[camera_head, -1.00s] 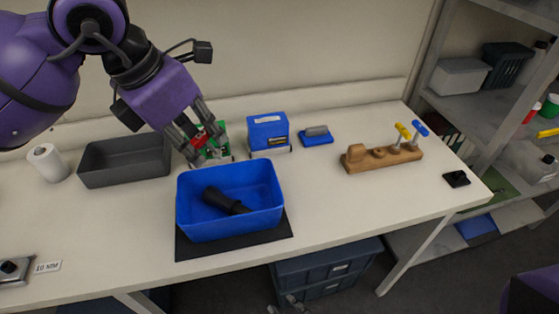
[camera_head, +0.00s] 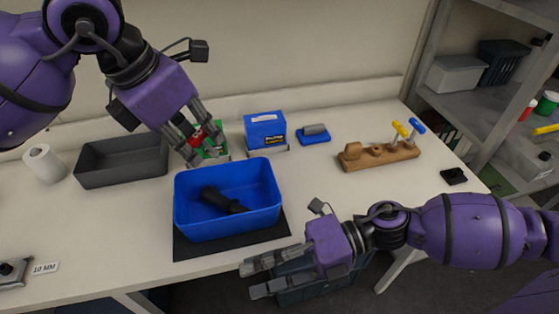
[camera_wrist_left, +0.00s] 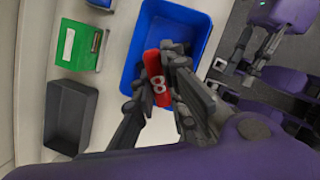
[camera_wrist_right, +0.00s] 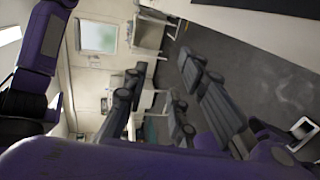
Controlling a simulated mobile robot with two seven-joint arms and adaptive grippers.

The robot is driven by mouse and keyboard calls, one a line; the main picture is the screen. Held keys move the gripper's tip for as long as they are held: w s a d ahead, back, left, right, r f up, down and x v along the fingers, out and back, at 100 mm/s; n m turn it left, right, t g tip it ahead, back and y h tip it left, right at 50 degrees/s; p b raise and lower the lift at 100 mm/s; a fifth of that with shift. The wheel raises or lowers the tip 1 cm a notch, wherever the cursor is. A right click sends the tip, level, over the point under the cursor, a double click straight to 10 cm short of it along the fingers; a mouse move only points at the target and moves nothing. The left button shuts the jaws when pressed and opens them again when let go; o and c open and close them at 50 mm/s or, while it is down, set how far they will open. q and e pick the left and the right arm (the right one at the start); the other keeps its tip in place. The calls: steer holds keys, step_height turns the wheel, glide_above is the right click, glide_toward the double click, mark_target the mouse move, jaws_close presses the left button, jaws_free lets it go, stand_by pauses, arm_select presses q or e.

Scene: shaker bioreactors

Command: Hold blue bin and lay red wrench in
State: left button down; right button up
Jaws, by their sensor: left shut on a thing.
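The blue bin (camera_head: 232,222) stands on a black mat (camera_head: 190,248) near the table's front edge. A dark tool with a handle lies inside it. My left gripper (camera_head: 190,150) is behind the bin's back left corner, shut on the red wrench (camera_head: 196,137). In the left wrist view the red wrench (camera_wrist_left: 155,77) shows a white 8 and sits between the fingers, with the blue bin (camera_wrist_left: 150,32) beyond. My right gripper (camera_head: 252,279) is open and empty, in front of the table edge and below the bin's right side. Its spread fingers show in the right wrist view (camera_wrist_right: 160,110).
A grey tray (camera_head: 122,178) and a paper roll (camera_head: 44,163) are at the left. A green holder (camera_head: 214,150), a blue box (camera_head: 265,132) and a wooden stand (camera_head: 380,155) with coloured-handled tools stand behind.

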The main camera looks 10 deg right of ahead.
steer(key=d+r+n+g+h, duration=0.3)
steer(key=d+r, duration=0.1)
steer(key=d, duration=0.2)
steer(key=w+a+r+n+t, duration=0.2)
steer(key=w+r+n+t, duration=0.2)
steer(key=w+r+n, duration=0.65)
steer(key=w+a+r+n+t+y, duration=0.15)
steer(key=w+r, duration=0.25)
steer(key=r, duration=0.5)
steer(key=w+a+r+t+y, duration=0.1)
steer(key=w+r+t+y, duration=0.2)
steer(key=r, duration=0.5)
steer(key=w+a+r+n+t, duration=0.1)
steer(key=w+a+r+t, duration=0.1)
steer(key=w+r, duration=0.5)
steer(key=w+d+r+m+t+h, duration=0.25)
steer(key=w+r+m+t, duration=0.25)
steer(key=m+t, duration=0.3)
steer(key=w+d+f+m+t+h, duration=0.2)
steer(key=w+d+f+m+h, duration=0.1)
steer(key=w+f+m+h, duration=0.3)
steer(key=m+g+h, duration=0.2)
steer(key=g+h, duration=0.6)
steer(key=g, duration=0.9)
glide_toward(275, 200)
steer(key=f, duration=1)
steer(key=shift+w+a+f, duration=0.2)
steer(key=shift+w+f, duration=0.05)
steer(key=shift+f, duration=0.15)
